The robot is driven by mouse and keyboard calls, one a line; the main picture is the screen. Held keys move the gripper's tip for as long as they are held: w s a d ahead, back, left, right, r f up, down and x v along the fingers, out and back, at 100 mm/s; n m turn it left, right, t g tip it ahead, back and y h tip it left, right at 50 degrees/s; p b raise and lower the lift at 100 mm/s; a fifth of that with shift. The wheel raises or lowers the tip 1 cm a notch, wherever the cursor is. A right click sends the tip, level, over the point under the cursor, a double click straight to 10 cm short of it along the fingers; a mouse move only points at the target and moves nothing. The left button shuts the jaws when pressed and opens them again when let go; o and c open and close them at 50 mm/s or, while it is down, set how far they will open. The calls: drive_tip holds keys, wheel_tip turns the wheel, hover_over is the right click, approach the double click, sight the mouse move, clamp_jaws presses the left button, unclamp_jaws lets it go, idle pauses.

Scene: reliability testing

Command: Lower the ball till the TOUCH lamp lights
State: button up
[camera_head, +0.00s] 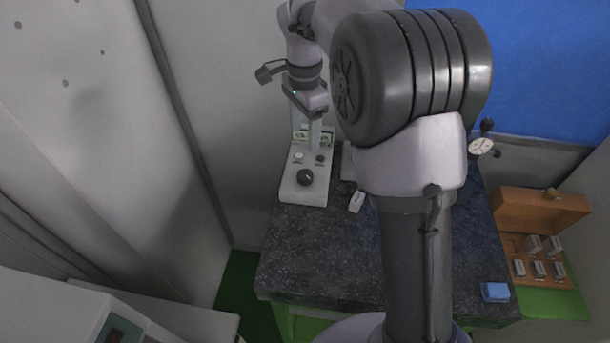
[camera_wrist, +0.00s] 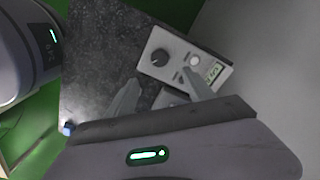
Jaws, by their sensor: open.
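A pale grey tester (camera_head: 306,186) stands at the back left of the dark stone table, with a black knob (camera_head: 305,177), a white button (camera_head: 299,156) and small lit green displays. The tester also shows in the wrist view (camera_wrist: 168,76), with its knob (camera_wrist: 160,57), white button (camera_wrist: 194,61) and display (camera_wrist: 214,72). My gripper (camera_head: 313,140) is over the rear part of the tester. In the wrist view my gripper (camera_wrist: 160,78) has its fingers apart with nothing between them. I cannot make out the ball or a TOUCH lamp; my arm and gripper hide part of the tester.
The dark stone table (camera_head: 310,250) is clear at its front left. A small white block (camera_head: 357,201) lies right of the tester. A blue block (camera_head: 495,291) lies at the front right. An open orange case (camera_head: 512,246) with several grey blocks stands farther right. Walls close in left and behind.

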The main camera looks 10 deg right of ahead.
sight(305, 174)
wheel_tip(305, 174, down, 14)
drive_tip(key=shift+d+b, duration=0.1)
drive_tip(key=shift+b, duration=0.65)
clamp_jaws()
drive_tip(key=shift+n, duration=0.3)
